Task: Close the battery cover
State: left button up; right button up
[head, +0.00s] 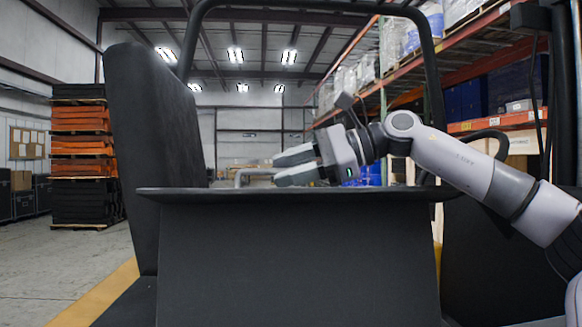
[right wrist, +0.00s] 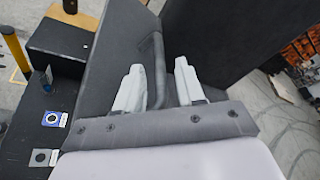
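A tall dark panel (head: 150,150), which looks like the raised battery cover, stands nearly upright at the left of the head view. A dark panel also shows at the top right of the right wrist view (right wrist: 235,40). My right gripper (head: 280,167) is open above the dark box's top edge, fingers pointing left. In the right wrist view the bar lies between its spread fingers (right wrist: 158,68); contact cannot be told. My left gripper is out of view.
A dark box with a flat top ledge (head: 300,260) fills the front centre. A black tubular frame (head: 300,6) arches over it. Pallet racking (head: 480,40) stands at the right, stacked orange and black goods (head: 80,150) at the left. Open floor (head: 40,260) lies left.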

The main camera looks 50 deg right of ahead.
grip_shut()
